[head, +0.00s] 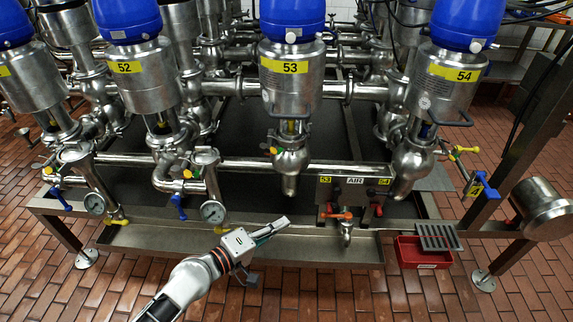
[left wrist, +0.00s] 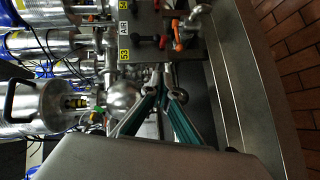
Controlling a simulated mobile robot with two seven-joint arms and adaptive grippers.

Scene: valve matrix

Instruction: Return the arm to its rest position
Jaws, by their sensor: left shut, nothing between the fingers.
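My left arm comes in from the bottom of the head view, left of the middle. Its gripper (head: 283,222) points up and to the right, in front of the steel drip tray (head: 150,238). The gripper is shut and empty. In the left wrist view its two teal-sided fingers (left wrist: 163,78) meet at the tips. Valve 53 (head: 290,80) stands above and behind the gripper, apart from it. My right gripper is not in view.
Valves 52 (head: 137,82) and 54 (head: 447,80) stand either side. An AIR panel (head: 354,190) with orange and red handles is right of the gripper. A red bin (head: 422,258) hangs further right. Dial gauges (head: 213,212) are left. Brick floor in front looks clear.

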